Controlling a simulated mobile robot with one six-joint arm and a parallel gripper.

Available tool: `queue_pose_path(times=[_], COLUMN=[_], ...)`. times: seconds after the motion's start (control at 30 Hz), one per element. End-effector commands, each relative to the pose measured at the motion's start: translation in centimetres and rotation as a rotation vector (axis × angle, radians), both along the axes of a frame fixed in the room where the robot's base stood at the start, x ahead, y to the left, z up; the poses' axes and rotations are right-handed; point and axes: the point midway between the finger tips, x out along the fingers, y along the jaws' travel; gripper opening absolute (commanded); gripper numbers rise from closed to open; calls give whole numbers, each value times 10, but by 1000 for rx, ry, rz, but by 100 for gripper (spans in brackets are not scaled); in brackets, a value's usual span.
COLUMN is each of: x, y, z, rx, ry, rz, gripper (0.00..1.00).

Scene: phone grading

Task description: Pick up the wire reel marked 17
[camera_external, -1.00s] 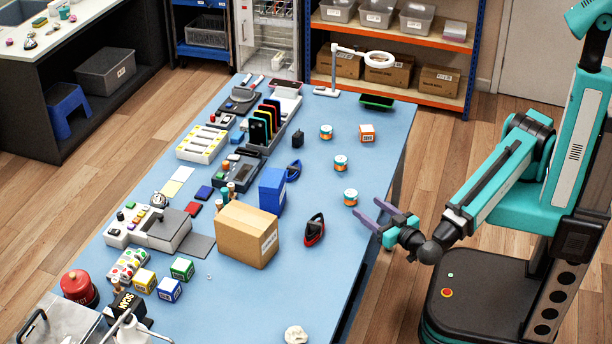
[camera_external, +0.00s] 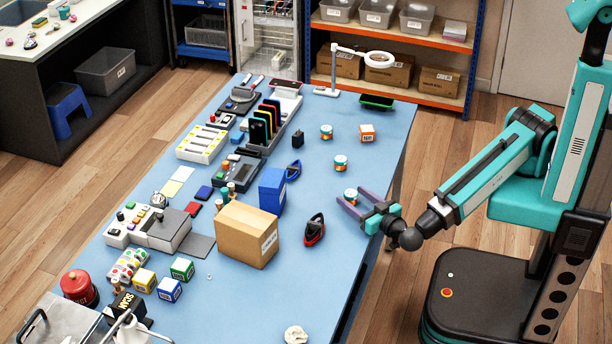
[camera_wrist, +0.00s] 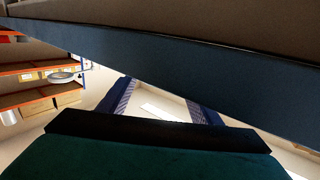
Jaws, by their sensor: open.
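Three small wire reels with orange and teal bands stand along the right side of the blue table: a far one (camera_external: 326,131), a middle one (camera_external: 340,163) and a near one (camera_external: 351,194). Their numbers are too small to read, so I cannot tell which is 17. My gripper (camera_external: 350,200) is open at the table's right edge. Its two purple fingers point left, one on each side of the near reel or just beside it; contact is not clear. In the wrist view my fingers (camera_wrist: 158,102) are apart, and no reel shows between them.
A red-and-black tool (camera_external: 314,231) and a cardboard box (camera_external: 246,236) lie to the left. The blue table (camera_external: 350,262) is clear around its near right edge. A ring lamp (camera_external: 379,59) stands behind.

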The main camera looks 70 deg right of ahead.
Motion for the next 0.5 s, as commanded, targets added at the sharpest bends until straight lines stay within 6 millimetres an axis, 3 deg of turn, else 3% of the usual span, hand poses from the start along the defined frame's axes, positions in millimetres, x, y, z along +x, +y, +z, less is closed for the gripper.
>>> queue_pose_path(times=[0.5], x=[9], y=[-7], z=[-1], rx=[0], ry=[0], rz=[1], gripper=[58])
